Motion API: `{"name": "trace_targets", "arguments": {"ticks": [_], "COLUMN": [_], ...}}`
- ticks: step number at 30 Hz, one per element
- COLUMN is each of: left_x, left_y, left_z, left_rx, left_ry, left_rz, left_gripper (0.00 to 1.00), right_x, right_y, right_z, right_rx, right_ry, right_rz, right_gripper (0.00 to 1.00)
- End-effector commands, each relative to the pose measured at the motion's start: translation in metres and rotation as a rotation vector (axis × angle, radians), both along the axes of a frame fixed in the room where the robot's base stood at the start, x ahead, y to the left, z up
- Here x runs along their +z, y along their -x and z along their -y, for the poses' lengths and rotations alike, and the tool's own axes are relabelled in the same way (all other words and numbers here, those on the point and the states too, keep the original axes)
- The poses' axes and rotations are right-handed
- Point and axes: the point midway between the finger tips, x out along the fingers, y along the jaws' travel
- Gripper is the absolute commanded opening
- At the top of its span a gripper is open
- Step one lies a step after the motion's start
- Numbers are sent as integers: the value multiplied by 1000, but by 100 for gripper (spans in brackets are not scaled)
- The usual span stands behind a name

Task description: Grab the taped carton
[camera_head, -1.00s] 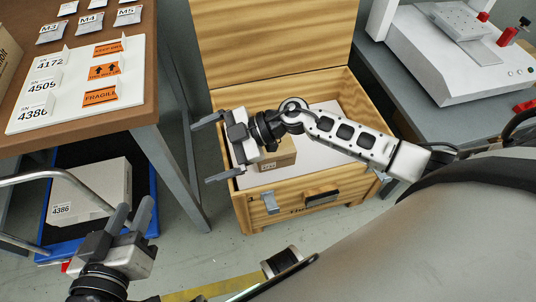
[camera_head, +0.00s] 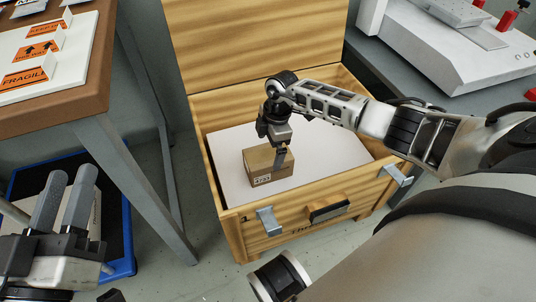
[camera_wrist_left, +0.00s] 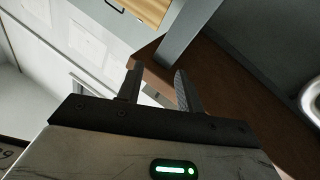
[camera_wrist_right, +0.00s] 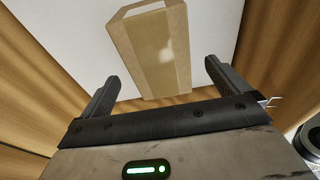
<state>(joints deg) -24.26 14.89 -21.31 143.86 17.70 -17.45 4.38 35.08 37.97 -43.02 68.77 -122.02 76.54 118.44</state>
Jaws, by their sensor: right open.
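The taped carton (camera_head: 258,166) is a small brown box with a white label on its front. It sits on the white floor inside the wooden crate (camera_head: 240,231). My right gripper (camera_head: 281,157) points down at the carton, and one finger hides part of its right side. In the right wrist view the carton (camera_wrist_right: 150,52) shows between and beyond the spread fingers, which are not closed on it. My left gripper (camera_head: 63,195) is empty, with its fingers apart, at the lower left, away from the crate.
The crate's lid stands open at the back, and its walls surround the right gripper's work space. A brown table (camera_head: 92,98) with a white label board stands at the left, above a blue-edged tray (camera_head: 124,262). A grey bench with a white machine (camera_head: 435,52) stands at the right.

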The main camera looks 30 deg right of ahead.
Motion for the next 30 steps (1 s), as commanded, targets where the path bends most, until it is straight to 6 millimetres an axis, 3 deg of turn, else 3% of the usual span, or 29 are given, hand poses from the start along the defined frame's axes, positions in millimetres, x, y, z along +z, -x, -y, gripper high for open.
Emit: {"name": "trace_targets", "arguments": {"ticks": [8, 18, 26, 30], "left_x": [19, 67, 72, 72], "left_y": [-4, 10, 12, 12], "left_z": [-2, -1, 0, 0], "left_rx": [22, 58, 61, 60], "left_ry": [-49, -148, -151, -151], "left_rz": [198, 654, 681, 680], "left_gripper": [36, 36, 36, 36], "right_x": [-22, -59, -59, -59], "right_y": [-1, -3, -3, -3], "right_z": [-3, -7, -7, -7], "right_rx": [1, 0, 1, 1], "right_ry": [-1, -2, -1, -1], "right_rz": [-1, 0, 0, 0], "right_gripper": [100, 100, 100, 67]}}
